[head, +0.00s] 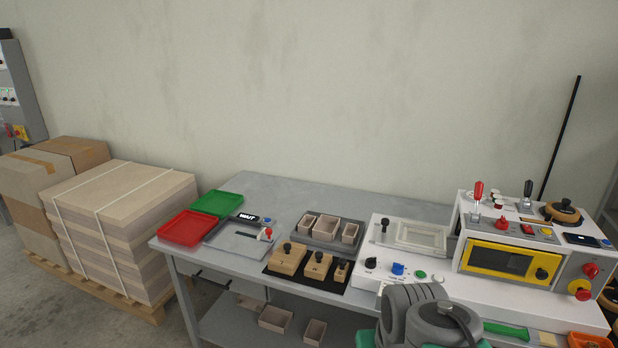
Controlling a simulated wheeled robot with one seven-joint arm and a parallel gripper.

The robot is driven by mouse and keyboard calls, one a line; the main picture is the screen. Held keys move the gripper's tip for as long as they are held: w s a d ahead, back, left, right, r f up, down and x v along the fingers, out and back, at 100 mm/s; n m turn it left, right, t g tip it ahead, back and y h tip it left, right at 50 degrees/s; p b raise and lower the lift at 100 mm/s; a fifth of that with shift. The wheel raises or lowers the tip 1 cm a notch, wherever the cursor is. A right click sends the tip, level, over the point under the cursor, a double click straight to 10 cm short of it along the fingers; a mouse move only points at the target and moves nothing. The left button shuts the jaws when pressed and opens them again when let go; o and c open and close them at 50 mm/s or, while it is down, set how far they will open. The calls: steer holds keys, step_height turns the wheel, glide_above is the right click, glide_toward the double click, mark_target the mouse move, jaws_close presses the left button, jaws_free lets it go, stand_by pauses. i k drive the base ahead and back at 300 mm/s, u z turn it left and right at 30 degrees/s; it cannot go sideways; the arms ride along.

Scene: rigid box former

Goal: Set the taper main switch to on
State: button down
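A white machine with a yellow-framed front (502,261) stands at the right end of the bench; I take it for the taper, but no label is readable. On its grey right-hand front panel is a red rotary knob on a yellow plate (581,290), which looks like a main switch. Its set position is too small to tell. Another red knob (591,270) sits just above it. A black knob (541,274) is on the yellow frame. My grey arm links show at the bottom, left of and in front of the machine; my gripper's fingers are not visible.
The machine's top carries a red-handled lever (477,193), a black-handled lever (527,190) and a tape roll (562,211). Left of it are a white control box (392,251), wooden blocks (287,259), a red tray (185,229) and a green tray (216,203). Stacked boards (123,220) stand left of the bench.

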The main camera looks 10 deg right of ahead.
mark_target(592, 269)
steer(key=z, duration=1.8)
